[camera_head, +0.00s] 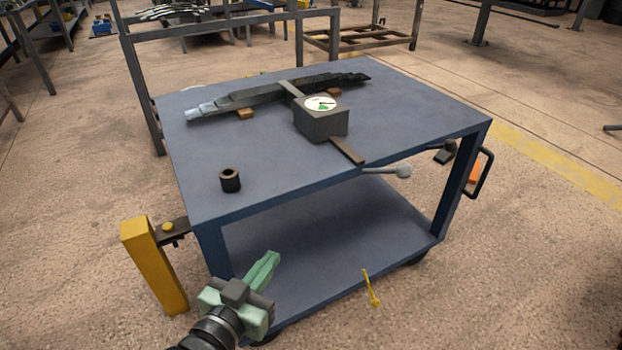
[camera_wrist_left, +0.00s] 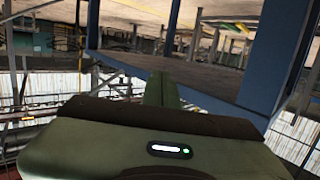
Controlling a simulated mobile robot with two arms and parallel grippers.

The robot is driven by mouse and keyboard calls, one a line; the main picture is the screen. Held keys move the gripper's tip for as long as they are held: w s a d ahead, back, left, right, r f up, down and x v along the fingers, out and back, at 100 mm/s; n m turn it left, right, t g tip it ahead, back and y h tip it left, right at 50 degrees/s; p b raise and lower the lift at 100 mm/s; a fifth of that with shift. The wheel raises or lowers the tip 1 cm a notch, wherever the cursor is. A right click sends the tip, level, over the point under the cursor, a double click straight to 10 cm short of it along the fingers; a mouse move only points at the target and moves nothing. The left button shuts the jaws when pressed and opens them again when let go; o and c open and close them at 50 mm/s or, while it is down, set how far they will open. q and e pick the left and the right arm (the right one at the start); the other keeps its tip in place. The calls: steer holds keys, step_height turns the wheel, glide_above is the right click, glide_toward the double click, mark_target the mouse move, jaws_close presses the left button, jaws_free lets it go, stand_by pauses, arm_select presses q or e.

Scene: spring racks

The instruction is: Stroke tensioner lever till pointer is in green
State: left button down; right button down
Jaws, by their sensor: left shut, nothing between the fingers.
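The tensioner is a dark grey box (camera_head: 322,124) on the cart top, with a white dial (camera_head: 320,103) on its upper face. The dial has a green patch and a thin dark pointer; whether the pointer lies in the green is too small to tell. A pale lever (camera_head: 383,170) with a round grey knob (camera_head: 404,171) sticks out past the cart's front edge, to the right of the box. My left gripper (camera_head: 268,262) is shut and empty, low in front of the cart, well left of and apart from the lever. Its fingers also show in the left wrist view (camera_wrist_left: 163,90).
The blue cart (camera_head: 270,165) carries a dark leaf spring (camera_head: 285,92) and a black bushing (camera_head: 230,180). A yellow post (camera_head: 153,265) stands at its left corner. A yellow hook (camera_head: 371,288) hangs by the lower shelf. A black handle (camera_head: 486,172) is at the right.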

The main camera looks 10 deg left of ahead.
arm_select(q)
steer(key=r+t, duration=0.1)
steer(key=r, duration=0.1)
steer(key=r+t, duration=0.1)
steer(key=r, duration=0.1)
steer(key=d+r+t+h+b, duration=0.1)
steer(key=shift+w+r, duration=0.3)
steer(key=shift+r, duration=0.1)
arm_select(e)
steer(key=shift+s+x, duration=0.25)
steer(key=shift+x, duration=0.75)
arm_select(q)
steer(key=shift+f, duration=0.1)
